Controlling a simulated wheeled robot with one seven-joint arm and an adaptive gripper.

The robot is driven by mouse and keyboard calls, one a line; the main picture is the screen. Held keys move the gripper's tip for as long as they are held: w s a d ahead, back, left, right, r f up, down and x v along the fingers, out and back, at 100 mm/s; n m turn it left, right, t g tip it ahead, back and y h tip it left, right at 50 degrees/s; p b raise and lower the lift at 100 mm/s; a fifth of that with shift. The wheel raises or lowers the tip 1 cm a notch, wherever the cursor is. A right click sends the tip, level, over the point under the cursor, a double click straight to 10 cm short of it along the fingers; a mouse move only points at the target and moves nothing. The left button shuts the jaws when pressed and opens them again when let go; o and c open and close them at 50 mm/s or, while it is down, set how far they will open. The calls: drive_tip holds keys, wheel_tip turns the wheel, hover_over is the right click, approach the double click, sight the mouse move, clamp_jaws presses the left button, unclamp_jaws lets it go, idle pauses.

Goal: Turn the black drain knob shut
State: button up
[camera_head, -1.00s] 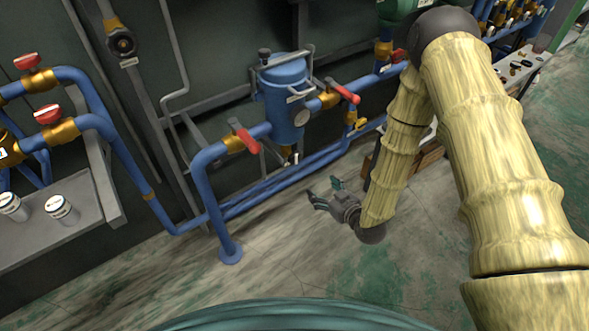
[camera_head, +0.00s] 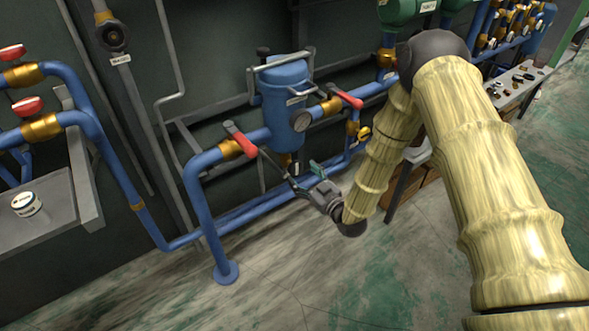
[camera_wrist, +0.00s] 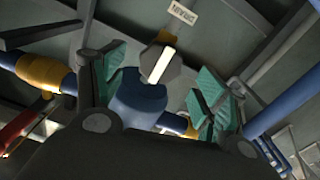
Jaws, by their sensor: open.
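The blue filter canister (camera_head: 287,100) stands upright in the pipework on the dark wall. A small dark drain fitting (camera_head: 295,168) hangs under it, partly hidden near my fingers. In the wrist view, a dark faceted knob (camera_wrist: 174,73) with a white bar shows in front of a blue body (camera_wrist: 138,100). My gripper (camera_head: 303,177) is open just below the canister. In the wrist view, its teal-padded fingers (camera_wrist: 160,82) stand either side of the knob in the picture. I cannot tell whether they touch it.
Red-handled valves (camera_head: 241,141) and (camera_head: 345,97) flank the canister. A blue pipe (camera_head: 250,206) runs low behind my gripper. A grey shelf with a white-lidded jar (camera_head: 26,204) is at left. The floor in front is clear.

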sight(297, 169)
drive_tip(key=shift+b+x, duration=0.35)
drive_tip(key=shift+x, duration=2.35)
drive_tip(key=c, duration=1)
